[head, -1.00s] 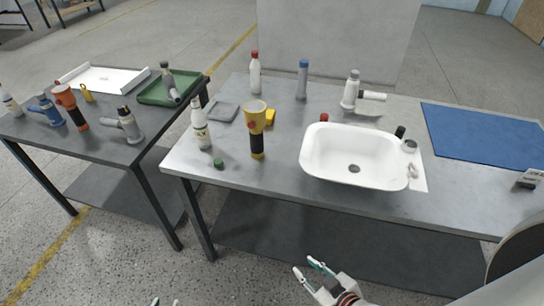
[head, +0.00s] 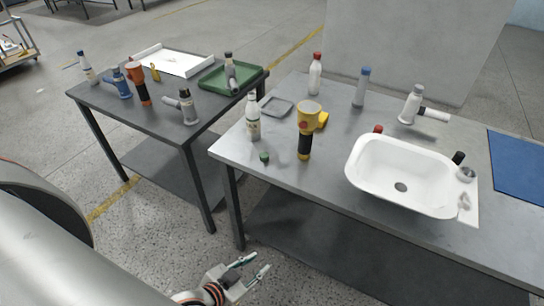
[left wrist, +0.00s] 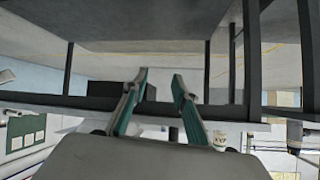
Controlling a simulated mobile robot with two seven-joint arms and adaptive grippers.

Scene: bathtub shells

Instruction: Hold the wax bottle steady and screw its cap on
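The wax bottle (head: 253,122), white with a label, stands upright near the left end of the near grey table, with no coloured cap visible on its top. A small green cap (head: 264,156) lies on the table just in front of it. My left gripper (head: 256,263) is open and empty, low in front of the table and well apart from the bottle. Its two spread fingers also show in the left wrist view (left wrist: 159,80), with nothing between them. My right gripper is not in view.
A white basin (head: 365,185) is further right. A red-capped bottle (head: 315,77) stands at the back. A second table (head: 160,125) with tools is left.

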